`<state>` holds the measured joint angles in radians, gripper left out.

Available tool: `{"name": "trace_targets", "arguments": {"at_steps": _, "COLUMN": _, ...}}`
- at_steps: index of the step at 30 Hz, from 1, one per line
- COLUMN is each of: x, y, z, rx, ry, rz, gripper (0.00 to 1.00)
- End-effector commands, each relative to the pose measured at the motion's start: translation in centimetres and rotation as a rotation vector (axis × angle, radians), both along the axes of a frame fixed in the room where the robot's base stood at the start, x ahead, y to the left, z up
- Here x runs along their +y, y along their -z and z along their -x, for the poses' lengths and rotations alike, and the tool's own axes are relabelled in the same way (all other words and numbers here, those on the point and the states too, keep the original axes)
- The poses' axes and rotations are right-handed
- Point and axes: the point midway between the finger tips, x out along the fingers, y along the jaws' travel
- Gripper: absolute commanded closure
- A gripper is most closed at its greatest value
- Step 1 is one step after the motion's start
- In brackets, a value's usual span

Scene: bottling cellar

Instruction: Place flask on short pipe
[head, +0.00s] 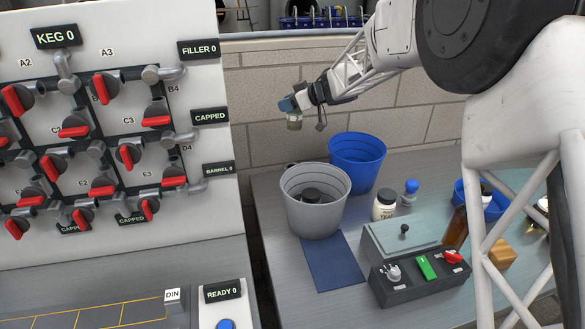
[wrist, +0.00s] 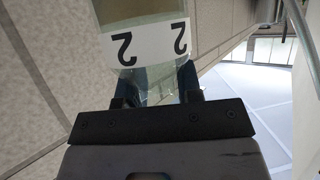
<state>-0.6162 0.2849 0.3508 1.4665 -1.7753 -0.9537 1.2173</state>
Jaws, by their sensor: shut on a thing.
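My gripper (head: 300,100) is in the air at the upper middle of the head view, in front of the brick wall. It is shut on a clear glass flask (head: 294,123), which hangs below the blue fingertips. In the wrist view the flask (wrist: 132,72) stands between the finger pads, with a white label reading "2" upside down. Several grey pipes, such as one elbow (head: 186,137), stick out of the valve panel (head: 222,150) on the left. I cannot tell which one is the short pipe.
A grey bucket (head: 316,217) and a blue bucket (head: 369,150) stand below my gripper on the bench. A blue mat (head: 331,265), a white jar (head: 384,206) and a control box (head: 418,280) are nearby. The air around the flask is clear.

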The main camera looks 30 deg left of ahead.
Motion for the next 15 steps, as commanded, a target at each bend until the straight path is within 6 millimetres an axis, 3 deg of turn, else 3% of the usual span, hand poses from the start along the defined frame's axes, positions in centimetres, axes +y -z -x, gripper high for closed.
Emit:
{"name": "trace_targets", "arguments": {"at_steps": 3, "x": 0.5, "y": 0.0, "z": 0.8, "rx": -0.001, "ry": -0.051, "rz": 0.001, "gripper": 1.00}}
{"name": "trace_targets", "arguments": {"at_steps": 15, "x": 0.4, "y": 4.6, "z": 0.7, "rx": 0.000, "ry": -0.050, "rz": 0.000, "gripper": 1.00}}
